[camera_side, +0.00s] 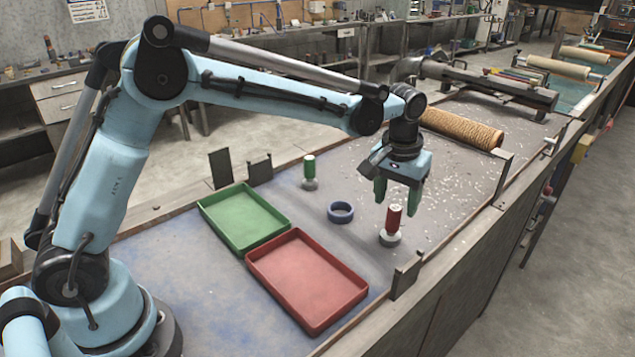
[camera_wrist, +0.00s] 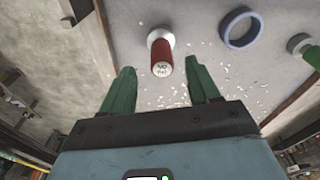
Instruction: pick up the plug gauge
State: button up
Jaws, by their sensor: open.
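A plug gauge with a red handle (camera_side: 393,219) stands upright on the bench with its pale grey end down. In the wrist view the red-handled plug gauge (camera_wrist: 161,56) shows dark lettering on its top, too small to read surely. A second plug gauge with a green handle (camera_side: 309,167) stands further left; it is partly in the wrist view (camera_wrist: 306,47) at the right edge. My gripper (camera_side: 397,200) is open and empty, its green fingers pointing down close above the red-handled one. In the wrist view that handle appears between the fingertips (camera_wrist: 160,66); I see no contact.
A blue ring (camera_side: 341,212) lies between the two gauges. A green tray (camera_side: 287,222) and a red tray (camera_side: 365,290) stand empty on the left. Dark upright plates (camera_side: 406,276) stand at the bench edge. A tan roll (camera_side: 462,130) lies behind my gripper. Pale flecks dot the bench.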

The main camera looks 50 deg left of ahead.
aim_at(395, 208)
jog(key=shift+w+a+f, duration=0.1)
jog(key=shift+w+f, duration=0.05)
jog(key=shift+f, duration=0.85)
jog(key=shift+w+a+f, duration=0.1)
jog(key=shift+w+f, duration=0.1)
jog(key=shift+f, duration=0.85)
jog(key=shift+w+f, duration=0.15)
jog(key=shift+f, duration=0.85)
grip_shut()
